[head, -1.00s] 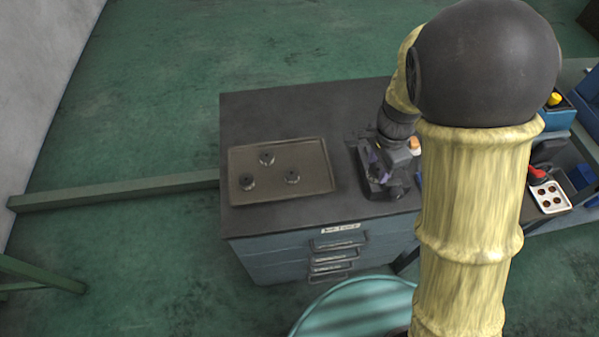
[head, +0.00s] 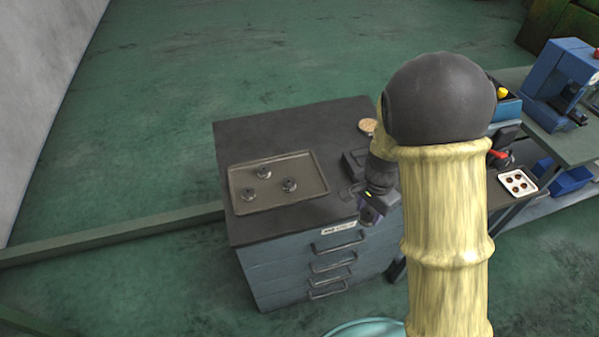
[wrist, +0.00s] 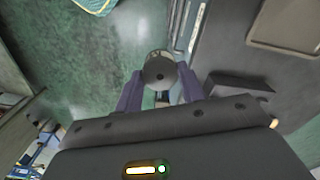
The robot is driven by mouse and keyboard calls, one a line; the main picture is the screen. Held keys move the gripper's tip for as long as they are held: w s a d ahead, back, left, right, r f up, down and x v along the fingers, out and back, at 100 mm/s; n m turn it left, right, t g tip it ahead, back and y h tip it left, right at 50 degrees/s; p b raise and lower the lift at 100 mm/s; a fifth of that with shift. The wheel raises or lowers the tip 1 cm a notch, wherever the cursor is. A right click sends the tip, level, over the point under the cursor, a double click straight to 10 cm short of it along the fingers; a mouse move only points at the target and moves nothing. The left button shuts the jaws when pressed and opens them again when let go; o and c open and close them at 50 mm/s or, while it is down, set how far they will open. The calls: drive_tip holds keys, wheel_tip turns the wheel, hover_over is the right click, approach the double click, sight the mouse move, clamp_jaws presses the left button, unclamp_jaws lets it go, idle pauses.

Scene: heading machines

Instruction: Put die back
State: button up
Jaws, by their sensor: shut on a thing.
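My gripper (wrist: 159,78) is shut on a die (wrist: 160,70), a dark round metal piece with a small hole in its face, held between the two purple fingers. In the head view my gripper (head: 370,212) is at the front right edge of the cabinet top; the die cannot be made out there. A brown tray (head: 307,166) lies on the cabinet's left half. Three similar dark round dies, (head: 263,172) among them, stand apart on it. In the wrist view the tray (wrist: 285,28) shows at the upper right.
The grey-topped drawer cabinet (head: 290,122) has a dark block (head: 354,163) and a round tan piece (head: 368,126) on top. Green floor lies open around.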

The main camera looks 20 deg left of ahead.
drive_tip(key=w+d+f+n, duration=0.1)
drive_tip(key=d+f+n, duration=0.2)
drive_tip(key=d+f, duration=0.4)
drive_tip(key=w+d+f+n, duration=0.2)
drive_tip(key=d+f+n, duration=0.1)
drive_tip(key=d+f, duration=0.5)
drive_tip(key=shift+w+d+f, duration=0.25)
drive_tip(key=shift+d+f, duration=0.05)
drive_tip(key=shift+d, duration=0.05)
